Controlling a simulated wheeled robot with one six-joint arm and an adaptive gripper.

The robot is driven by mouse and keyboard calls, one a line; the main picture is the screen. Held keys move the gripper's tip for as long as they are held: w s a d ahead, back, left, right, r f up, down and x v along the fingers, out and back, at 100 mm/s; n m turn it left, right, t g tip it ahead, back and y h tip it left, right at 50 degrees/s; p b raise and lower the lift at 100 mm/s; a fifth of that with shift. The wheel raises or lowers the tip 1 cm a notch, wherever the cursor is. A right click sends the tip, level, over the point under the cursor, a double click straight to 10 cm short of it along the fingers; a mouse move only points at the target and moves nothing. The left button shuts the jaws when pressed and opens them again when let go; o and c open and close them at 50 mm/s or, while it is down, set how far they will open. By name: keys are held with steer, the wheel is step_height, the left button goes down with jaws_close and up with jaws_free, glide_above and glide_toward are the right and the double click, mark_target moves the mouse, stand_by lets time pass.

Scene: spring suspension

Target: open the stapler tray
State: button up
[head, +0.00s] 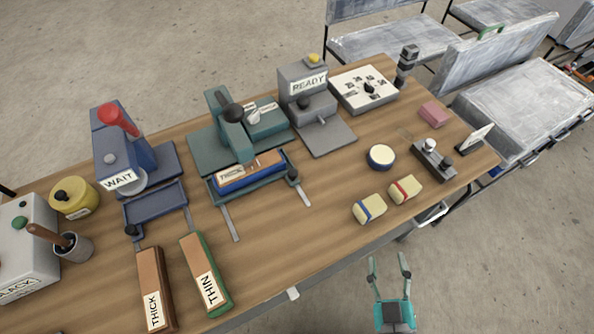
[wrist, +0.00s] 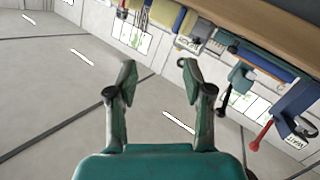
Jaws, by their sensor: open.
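No machine is labelled as a stapler, so I cannot tell which one is it. A teal machine (head: 229,131) with a black-knobbed lever stands mid-table. Its teal tray (head: 215,197) has a black knob at the right and holds a blue block (head: 262,172) labelled THICK. Metal rails extend in front of it. At the left, a blue machine (head: 103,147) with a red-knobbed lever shows WAIT. Its blue tray (head: 158,207) looks empty. My gripper (head: 388,262) is open and empty beyond the table's front edge; its spread fingers show in the wrist view (wrist: 158,75).
A grey machine (head: 303,75) shows READY, beside a dial box (head: 362,90). THICK (head: 150,275) and THIN (head: 200,262) blocks lie front left. Two banded blocks (head: 369,208) (head: 405,190) and a round tin (head: 381,156) lie near the front right. Chairs stand behind.

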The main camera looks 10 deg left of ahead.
steer(key=w, duration=0.3)
steer(key=w+a+r+n, duration=0.1)
steer(key=w, duration=0.3)
steer(key=w+r+n, duration=0.1)
steer(key=w, duration=0.2)
steer(key=shift+w+a+r, duration=0.15)
steer(key=shift+w+a, duration=0.25)
steer(key=shift+g+y, duration=0.6)
steer(key=shift+g, duration=0.3)
steer(key=w+a, duration=0.1)
steer(key=w, duration=0.3)
steer(key=w+a, duration=0.1)
steer(key=w, duration=0.1)
steer(key=shift+a, duration=0.3)
steer(key=w+a+g, duration=0.1)
steer(key=w+a+g+y, duration=0.1)
steer(key=a, duration=0.1)
steer(key=shift+w+a+y, duration=0.15)
steer(key=shift+w+y, duration=0.1)
steer(key=shift+y, duration=0.05)
steer(key=a+n+g+y, duration=0.1)
steer(key=a+g+y, duration=0.1)
steer(key=a+g, duration=0.15)
steer(key=n+g+y, duration=0.2)
steer(key=n+g, duration=0.1)
steer(key=g, duration=0.1)
glide_toward(293, 172)
steer(key=x, duration=0.9)
jaws_close()
